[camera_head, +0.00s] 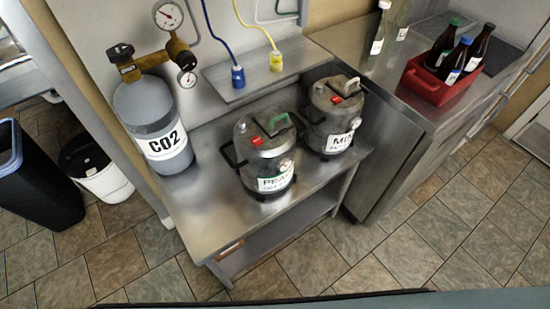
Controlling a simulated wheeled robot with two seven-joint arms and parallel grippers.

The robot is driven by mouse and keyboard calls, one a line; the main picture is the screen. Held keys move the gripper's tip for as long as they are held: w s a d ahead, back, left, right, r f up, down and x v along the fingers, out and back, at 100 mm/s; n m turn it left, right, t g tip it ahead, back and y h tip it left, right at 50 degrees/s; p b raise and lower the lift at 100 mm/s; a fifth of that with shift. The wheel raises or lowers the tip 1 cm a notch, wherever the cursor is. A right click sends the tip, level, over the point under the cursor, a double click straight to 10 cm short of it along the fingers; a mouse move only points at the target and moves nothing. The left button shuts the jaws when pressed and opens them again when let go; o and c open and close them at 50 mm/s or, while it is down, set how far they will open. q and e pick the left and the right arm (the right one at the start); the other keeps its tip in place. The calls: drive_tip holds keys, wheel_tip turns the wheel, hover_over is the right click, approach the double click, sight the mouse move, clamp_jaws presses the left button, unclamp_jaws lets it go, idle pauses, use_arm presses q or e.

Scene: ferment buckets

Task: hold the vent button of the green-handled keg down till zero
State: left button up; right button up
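The green-handled keg (264,160) stands upright on the steel bench, with a white label reading "PEA..." on its front. Its green handle (277,121) is on the lid. A red button-like part (258,141) sits on the lid left of the handle. A small round gauge shows on its front right, too small to read. A second keg (329,118) with a pale handle, a red part on top and a label beginning "MI" stands behind it to the right. Neither gripper is in view.
A grey CO2 cylinder (152,123) with a brass regulator stands left on the steel bench (205,215). Blue (238,77) and yellow (276,61) hose connectors sit on a shelf behind. A red crate (429,86) of bottles is on the right counter. Tiled floor in front looks clear.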

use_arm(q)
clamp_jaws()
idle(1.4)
